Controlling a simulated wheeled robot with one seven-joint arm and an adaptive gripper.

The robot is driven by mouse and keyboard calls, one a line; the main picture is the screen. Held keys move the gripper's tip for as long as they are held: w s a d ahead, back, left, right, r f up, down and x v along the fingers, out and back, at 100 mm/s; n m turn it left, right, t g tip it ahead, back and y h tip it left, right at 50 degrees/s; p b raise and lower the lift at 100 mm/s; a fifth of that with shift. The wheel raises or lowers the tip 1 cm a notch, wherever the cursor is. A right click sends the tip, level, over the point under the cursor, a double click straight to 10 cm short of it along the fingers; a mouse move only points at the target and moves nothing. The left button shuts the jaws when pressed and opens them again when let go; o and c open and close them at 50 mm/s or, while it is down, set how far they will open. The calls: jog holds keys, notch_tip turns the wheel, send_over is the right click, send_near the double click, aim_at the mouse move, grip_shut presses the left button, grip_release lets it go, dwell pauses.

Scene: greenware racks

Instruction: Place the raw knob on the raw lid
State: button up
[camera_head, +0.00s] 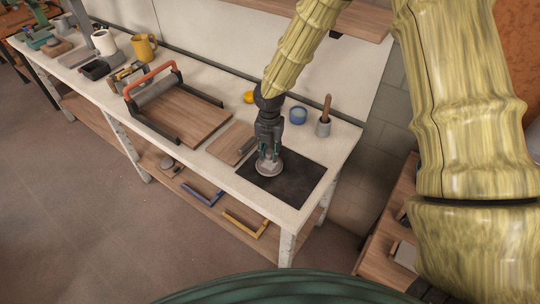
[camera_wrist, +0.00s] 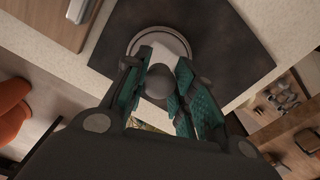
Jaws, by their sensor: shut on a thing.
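The raw lid (camera_head: 269,169) is a pale round disc on a dark square mat (camera_head: 300,178) near the right end of the table. It also shows in the wrist view (camera_wrist: 160,36), partly hidden by my fingers. My gripper (camera_head: 268,154) points down over the lid. In the wrist view, its teal finger pads (camera_wrist: 160,88) are shut on the raw knob (camera_wrist: 158,80), a small grey rounded piece. The knob appears over the near part of the lid. I cannot tell whether it touches the lid.
A wooden board (camera_head: 230,141) lies left of the mat. Behind the mat stand a blue bowl (camera_head: 298,115), a grey cup with a wooden handle (camera_head: 324,124) and a yellow round item (camera_head: 249,97). A slab roller (camera_head: 155,91) fills the table's middle. Bare table shows right of the mat.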

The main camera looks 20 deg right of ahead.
aim_at(270, 158)
jog(key=shift+s+f, duration=0.15)
jog(key=shift+f, duration=0.15)
jog(key=shift+f+p, duration=0.9)
jog(key=shift+f, duration=0.5)
jog(key=shift+f, duration=0.15)
jog(key=o, duration=0.9)
jog(key=shift+c, duration=0.2)
jog(key=shift+r, duration=0.2)
jog(key=shift+r+b, duration=2.1)
jog(key=shift+r, duration=3.85)
